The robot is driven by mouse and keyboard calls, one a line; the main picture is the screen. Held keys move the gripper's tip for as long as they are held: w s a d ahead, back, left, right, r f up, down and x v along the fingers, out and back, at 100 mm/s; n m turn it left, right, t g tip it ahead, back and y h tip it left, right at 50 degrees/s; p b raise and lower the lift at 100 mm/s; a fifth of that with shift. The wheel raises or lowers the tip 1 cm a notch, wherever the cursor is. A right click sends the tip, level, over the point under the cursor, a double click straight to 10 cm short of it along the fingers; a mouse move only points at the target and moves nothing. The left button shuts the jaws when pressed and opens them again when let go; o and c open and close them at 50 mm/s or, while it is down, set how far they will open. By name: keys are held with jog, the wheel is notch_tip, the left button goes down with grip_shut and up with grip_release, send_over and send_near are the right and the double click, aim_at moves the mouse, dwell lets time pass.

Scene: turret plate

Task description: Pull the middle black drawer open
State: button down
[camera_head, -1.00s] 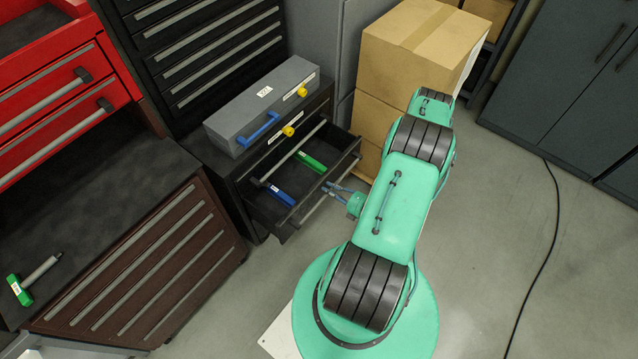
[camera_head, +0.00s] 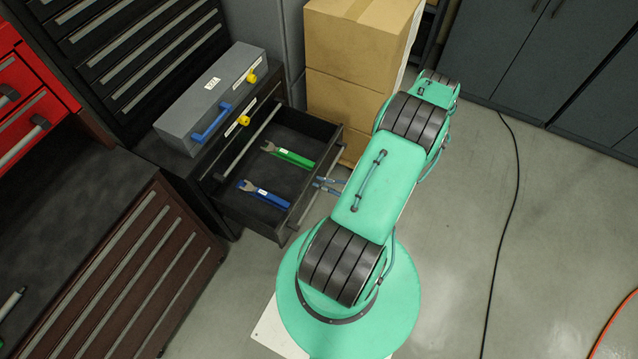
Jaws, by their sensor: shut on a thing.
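A black drawer (camera_head: 239,213) stands well open from the dark cabinet under the grey case. Its bar handle (camera_head: 300,209) runs along the front edge. Another bar handle (camera_head: 252,140) shows on the closed front just above the open drawer.
A grey case (camera_head: 205,100) with a blue handle sits on the cabinet. Stacked cardboard boxes (camera_head: 343,100) stand close behind my arm. A brown drawer unit (camera_head: 130,270) is at the lower left. Grey floor (camera_head: 450,220) is clear at the right, with a black cable (camera_head: 512,200) across it.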

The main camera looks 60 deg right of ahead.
jog(key=shift+d, duration=0.1)
jog(key=c, duration=1.6)
grip_release()
jog(key=shift+s, duration=0.15)
jog(key=shift+s+r, duration=0.35)
jog(key=shift+s, duration=1.55)
jog(key=shift+s+r, duration=0.4)
jog(key=shift+s, duration=1.55)
jog(key=shift+s+r, duration=0.35)
jog(key=shift+s, duration=1.55)
